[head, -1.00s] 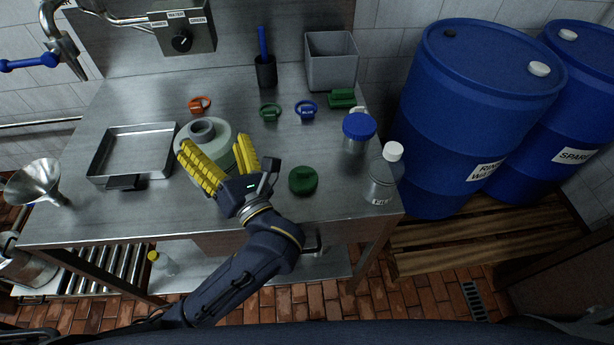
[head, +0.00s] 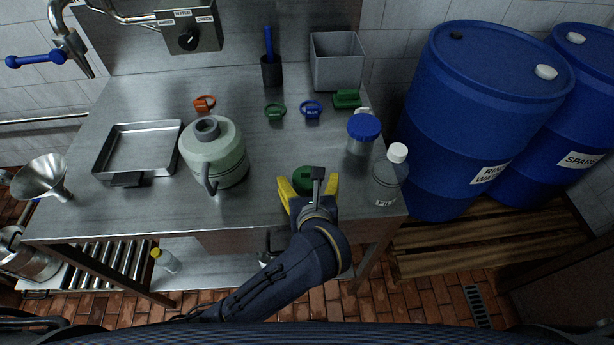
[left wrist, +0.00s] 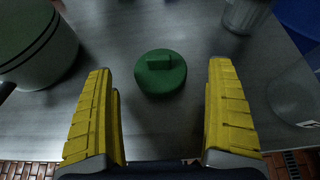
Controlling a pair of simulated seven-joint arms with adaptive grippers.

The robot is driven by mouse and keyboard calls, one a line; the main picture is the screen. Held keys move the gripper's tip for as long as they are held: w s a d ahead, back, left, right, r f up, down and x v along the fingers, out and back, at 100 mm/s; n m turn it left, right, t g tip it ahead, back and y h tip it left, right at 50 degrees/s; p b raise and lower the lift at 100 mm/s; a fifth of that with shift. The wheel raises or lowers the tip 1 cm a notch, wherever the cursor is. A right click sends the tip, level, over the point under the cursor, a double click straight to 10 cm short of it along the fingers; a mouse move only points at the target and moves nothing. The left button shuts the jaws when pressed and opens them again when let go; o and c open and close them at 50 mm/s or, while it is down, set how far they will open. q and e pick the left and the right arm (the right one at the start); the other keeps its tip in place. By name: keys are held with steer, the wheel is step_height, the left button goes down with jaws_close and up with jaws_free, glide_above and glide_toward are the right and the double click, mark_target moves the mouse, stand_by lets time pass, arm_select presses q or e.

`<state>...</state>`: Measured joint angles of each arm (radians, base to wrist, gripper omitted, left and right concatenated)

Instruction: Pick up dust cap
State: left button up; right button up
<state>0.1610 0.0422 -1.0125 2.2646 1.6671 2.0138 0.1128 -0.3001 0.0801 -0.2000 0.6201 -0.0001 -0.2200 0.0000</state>
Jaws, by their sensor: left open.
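The dust cap looks to be the round dark green cap (head: 303,178) with a raised grip bar, lying on the steel table near its front edge. In the head view my left gripper partly covers it. In the left wrist view the cap (left wrist: 160,72) sits centred ahead of the fingertips, apart from both fingers. My left gripper (head: 308,188) has its yellow fingers spread and holds nothing; it also shows in the left wrist view (left wrist: 160,85). My right gripper is not in view.
A pale green jug (head: 228,160) stands left of the gripper. A blue-lidded jar (head: 362,134) and a clear bottle (head: 386,178) stand to the right. A metal tray (head: 107,178) lies at left. Orange, green and blue tags lie farther back. Blue drums (head: 470,110) stand beyond the table.

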mark_target(307, 177)
arm_select(q)
steer(key=shift+x, duration=2.05)
steer(key=shift+a, duration=0.1)
steer(key=c, duration=0.7)
